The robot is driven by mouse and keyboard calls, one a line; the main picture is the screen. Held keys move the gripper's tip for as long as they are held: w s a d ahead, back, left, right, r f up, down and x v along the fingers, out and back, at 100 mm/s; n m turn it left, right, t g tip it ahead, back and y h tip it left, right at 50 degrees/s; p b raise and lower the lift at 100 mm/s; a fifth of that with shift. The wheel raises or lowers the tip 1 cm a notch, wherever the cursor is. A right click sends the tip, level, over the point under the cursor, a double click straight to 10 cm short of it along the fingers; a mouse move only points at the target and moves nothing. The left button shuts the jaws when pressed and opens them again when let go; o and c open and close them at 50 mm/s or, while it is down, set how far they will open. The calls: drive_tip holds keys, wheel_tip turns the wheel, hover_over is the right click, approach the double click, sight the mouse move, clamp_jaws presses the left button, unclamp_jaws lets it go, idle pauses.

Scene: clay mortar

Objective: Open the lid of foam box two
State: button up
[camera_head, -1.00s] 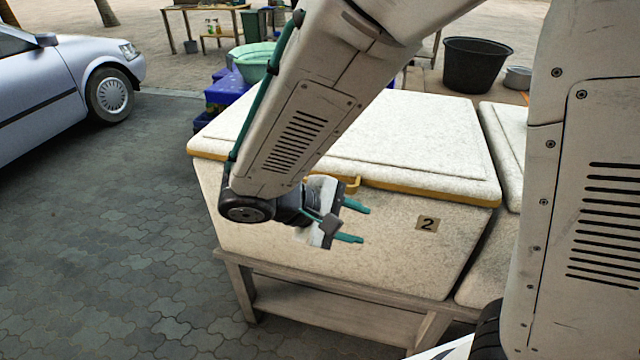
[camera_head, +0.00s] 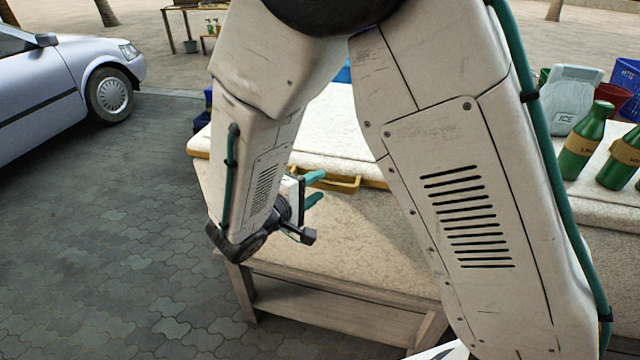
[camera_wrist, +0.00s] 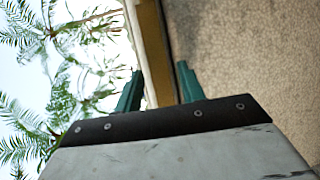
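Foam box two (camera_head: 350,235) is a speckled white box on a wooden stand; my arm hides its number and part of its front. Its white lid (camera_head: 330,125) lies shut, with a yellow edge. A yellow handle (camera_head: 345,185) sticks out from the lid's front edge. My gripper (camera_head: 321,184) is open at the front of the box, left of the handle's middle. In the wrist view, its two green fingers (camera_wrist: 160,68) are apart with the yellow edge (camera_wrist: 153,45) between them in the picture. I cannot tell whether they touch it.
To the right, green bottles (camera_head: 584,140) and an ice bag (camera_head: 573,98) stand on a white surface. A silver car (camera_head: 50,85) is parked at the left. The grey paving (camera_head: 110,230) between car and box is clear. A wooden table (camera_head: 180,20) stands far behind.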

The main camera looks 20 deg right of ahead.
drive_tip(key=shift+x, duration=1.15)
drive_tip(key=shift+c, duration=0.2)
